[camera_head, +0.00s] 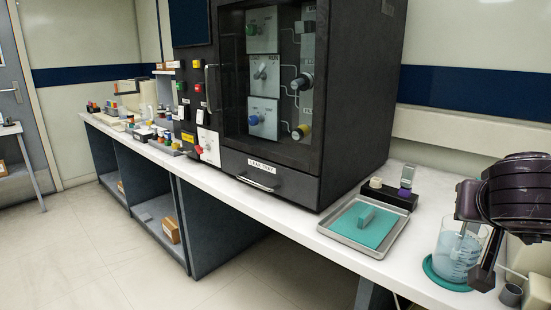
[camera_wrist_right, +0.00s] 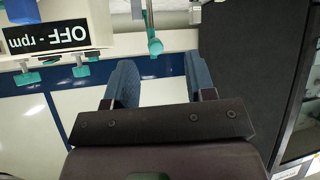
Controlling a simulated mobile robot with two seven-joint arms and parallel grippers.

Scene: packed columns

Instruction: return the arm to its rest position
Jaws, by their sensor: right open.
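My right gripper shows in the right wrist view (camera_wrist_right: 158,70). Its two blue-padded fingers stand wide apart with nothing held between them. In the head view my right arm's dark purple hand comes in at the right edge, over the right end of the bench. It overlaps a glass beaker (camera_head: 452,257) of pale blue liquid in the picture; whether it touches the beaker I cannot tell. My left gripper is not in view.
The beaker stands on a round teal mat (camera_head: 433,273). To its left is a metal tray (camera_head: 390,246) with a teal pad and block. A black rack (camera_head: 395,199) stands behind it. A large dark cabinet (camera_head: 340,120) fills the middle. Small cups (camera_head: 510,294) stand front right.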

